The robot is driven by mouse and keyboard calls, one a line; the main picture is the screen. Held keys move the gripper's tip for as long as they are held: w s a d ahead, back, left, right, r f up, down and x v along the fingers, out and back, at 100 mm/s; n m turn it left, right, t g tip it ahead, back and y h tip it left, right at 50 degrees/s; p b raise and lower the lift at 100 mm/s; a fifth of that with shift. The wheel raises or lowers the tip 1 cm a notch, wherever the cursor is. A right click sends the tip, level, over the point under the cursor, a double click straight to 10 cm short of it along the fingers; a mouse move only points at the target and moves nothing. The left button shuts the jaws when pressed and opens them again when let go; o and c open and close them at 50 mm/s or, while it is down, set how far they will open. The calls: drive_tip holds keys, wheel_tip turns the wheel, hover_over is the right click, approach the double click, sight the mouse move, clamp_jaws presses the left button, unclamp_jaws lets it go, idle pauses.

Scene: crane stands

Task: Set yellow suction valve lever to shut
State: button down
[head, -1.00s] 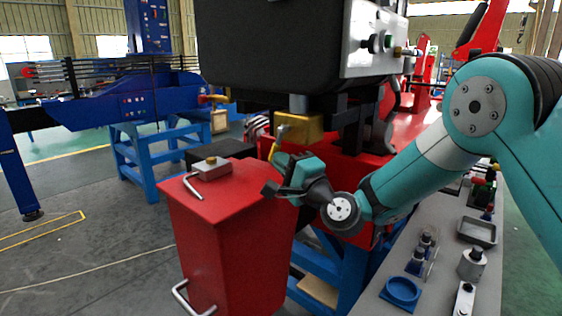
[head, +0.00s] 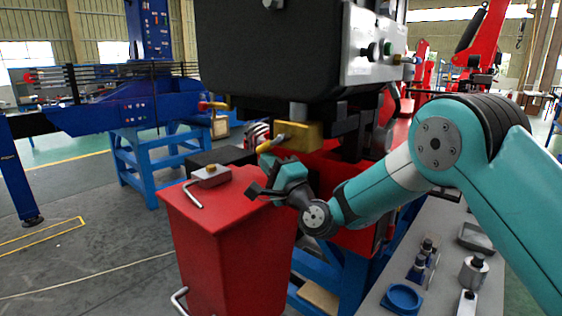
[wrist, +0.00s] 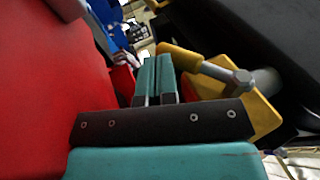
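The yellow suction valve (head: 300,135) hangs under the black tank in the head view. Its yellow lever (head: 265,147) slants left and slightly down from the pivot bolt. The wrist view shows the lever (wrist: 195,62) running from a bolt on the valve body (wrist: 266,112) to a tip near my fingertips. My gripper (head: 280,165) is just below the lever. In the wrist view its two teal fingers (wrist: 157,65) lie side by side, closed with nothing visible between them. I cannot tell whether they touch the lever.
A red cabinet (head: 235,240) stands below left, with a grey block (head: 210,176) and bent rod on top. The black tank (head: 270,55) is close above. A grey bench (head: 430,235) with several small parts is at right. Open floor lies left.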

sight(261, 151)
drive_tip(key=shift+w+a+r+p, duration=0.55)
drive_tip(key=shift+a+r, duration=0.15)
drive_tip(key=shift+w, duration=0.1)
drive_tip(key=shift+w+a+r+m+t+y, duration=0.2)
drive_tip(key=shift+a+r+m+t+y, duration=0.15)
drive_tip(key=shift+t, duration=0.35)
drive_tip(key=shift+a+r, duration=0.1)
drive_tip(key=shift+r, duration=0.35)
